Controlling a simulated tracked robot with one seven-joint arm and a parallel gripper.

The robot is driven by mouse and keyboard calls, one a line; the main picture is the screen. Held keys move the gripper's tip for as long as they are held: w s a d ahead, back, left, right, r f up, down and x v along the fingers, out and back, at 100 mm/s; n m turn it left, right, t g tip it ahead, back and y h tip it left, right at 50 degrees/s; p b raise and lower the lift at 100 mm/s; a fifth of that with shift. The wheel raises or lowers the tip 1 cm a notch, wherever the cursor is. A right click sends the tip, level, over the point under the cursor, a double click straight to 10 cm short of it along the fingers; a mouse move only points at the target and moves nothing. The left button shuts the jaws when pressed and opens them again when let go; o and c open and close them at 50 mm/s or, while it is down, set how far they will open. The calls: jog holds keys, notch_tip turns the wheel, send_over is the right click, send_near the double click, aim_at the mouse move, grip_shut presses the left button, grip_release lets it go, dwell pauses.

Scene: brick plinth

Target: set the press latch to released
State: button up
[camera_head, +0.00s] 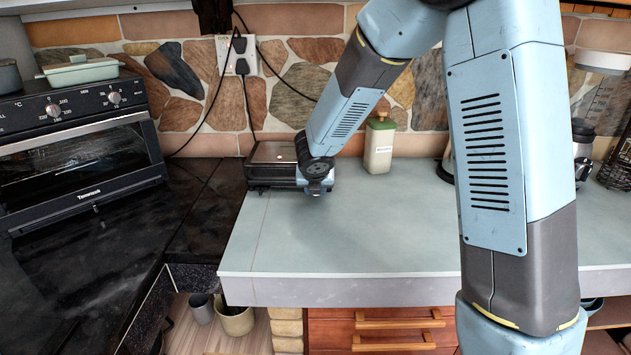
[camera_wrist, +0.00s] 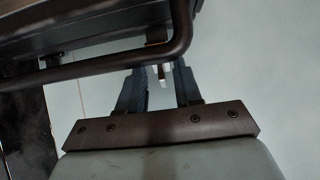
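The press (camera_head: 272,153) is a low dark appliance with a flat metallic top, on the back left of the pale blue-grey counter. My gripper (camera_head: 318,186) is low at its front right corner. In the wrist view, the press's dark body and its curved bar handle (camera_wrist: 110,63) cross the upper left. A small pale-tipped tab (camera_wrist: 164,74), seemingly the latch, hangs below the handle. The two fingers of my gripper (camera_wrist: 158,78) stand apart, one on each side of the tab in the picture. Contact and the latch's setting cannot be told.
A cream bottle (camera_head: 379,143) stands right of the press. The wall outlet (camera_head: 237,55) with cables is behind it. A toaster oven (camera_head: 80,140) stands at the left on a black worktop. The counter front (camera_head: 350,235) is clear.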

jog(key=v, duration=1.3)
jog(key=shift+s+r, duration=0.15)
jog(key=shift+r, duration=0.05)
